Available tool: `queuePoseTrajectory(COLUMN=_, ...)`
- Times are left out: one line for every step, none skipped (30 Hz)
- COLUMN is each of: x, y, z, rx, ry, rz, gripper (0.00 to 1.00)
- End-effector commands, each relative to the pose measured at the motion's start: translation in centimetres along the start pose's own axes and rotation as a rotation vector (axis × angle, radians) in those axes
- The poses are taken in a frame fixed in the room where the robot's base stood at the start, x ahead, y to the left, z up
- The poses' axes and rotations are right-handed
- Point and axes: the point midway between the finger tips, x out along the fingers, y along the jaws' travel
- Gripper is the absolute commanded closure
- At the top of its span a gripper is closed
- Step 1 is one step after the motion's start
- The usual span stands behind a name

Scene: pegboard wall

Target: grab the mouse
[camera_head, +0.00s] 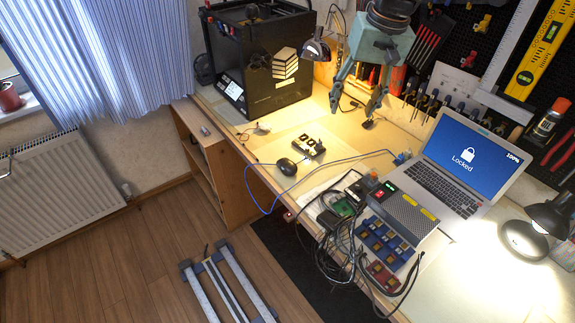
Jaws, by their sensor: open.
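A black computer mouse (286,166) lies on the wooden workbench (268,128) near its front edge, in the head view. A blue cable runs close beside it. My gripper (355,106) hangs over the back of the bench, up and to the right of the mouse in the picture. Its two fingers point down and are spread apart, with nothing seen between them. The gripper is clearly apart from the mouse.
A small black-and-white device (310,147) sits just right of the mouse. A black 3D printer (258,65) stands behind left. A laptop (462,165), a grey box (403,217) and tangled cables fill the right. A lamp head (316,49) hangs near the gripper.

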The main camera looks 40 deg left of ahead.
Motion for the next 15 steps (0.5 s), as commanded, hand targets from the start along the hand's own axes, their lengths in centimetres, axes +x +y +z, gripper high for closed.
queuePoseTrajectory(x=1.1, y=-1.0, z=-0.5, rx=-0.035, ry=-0.013, rz=0.004, gripper=0.50)
queuePoseTrajectory(x=1.7, y=-1.5, z=-0.7, rx=-0.055, ry=-0.019, rz=0.007, gripper=0.50)
queuePoseTrajectory(x=2.5, y=-2.2, z=-1.0, rx=-0.083, ry=-0.028, rz=0.011, gripper=0.50)
queuePoseTrajectory(x=3.2, y=-2.6, z=-1.2, rx=-0.104, ry=-0.035, rz=0.014, gripper=0.50)
queuePoseTrajectory(x=3.8, y=-3.1, z=-1.5, rx=-0.124, ry=-0.040, rz=0.017, gripper=0.50)
queuePoseTrajectory(x=4.7, y=-3.9, z=-1.7, rx=-0.151, ry=-0.049, rz=0.020, gripper=0.50)
queuePoseTrajectory(x=5.3, y=-4.4, z=-1.9, rx=-0.172, ry=-0.056, rz=0.023, gripper=0.50)
queuePoseTrajectory(x=5.9, y=-4.8, z=-2.1, rx=-0.193, ry=-0.062, rz=0.027, gripper=0.50)
queuePoseTrajectory(x=6.8, y=-5.6, z=-2.3, rx=-0.220, ry=-0.070, rz=0.030, gripper=0.50)
queuePoseTrajectory(x=7.5, y=-6.1, z=-2.4, rx=-0.240, ry=-0.076, rz=0.033, gripper=0.50)
queuePoseTrajectory(x=8.1, y=-6.6, z=-2.5, rx=-0.261, ry=-0.083, rz=0.035, gripper=0.50)
queuePoseTrajectory(x=9.0, y=-7.3, z=-2.7, rx=-0.290, ry=-0.091, rz=0.039, gripper=0.50)
queuePoseTrajectory(x=9.7, y=-7.9, z=-2.9, rx=-0.310, ry=-0.097, rz=0.042, gripper=0.50)
queuePoseTrajectory(x=10.4, y=-8.4, z=-3.0, rx=-0.330, ry=-0.104, rz=0.044, gripper=0.50)
queuePoseTrajectory(x=11.2, y=-9.2, z=-3.1, rx=-0.359, ry=-0.112, rz=0.048, gripper=0.50)
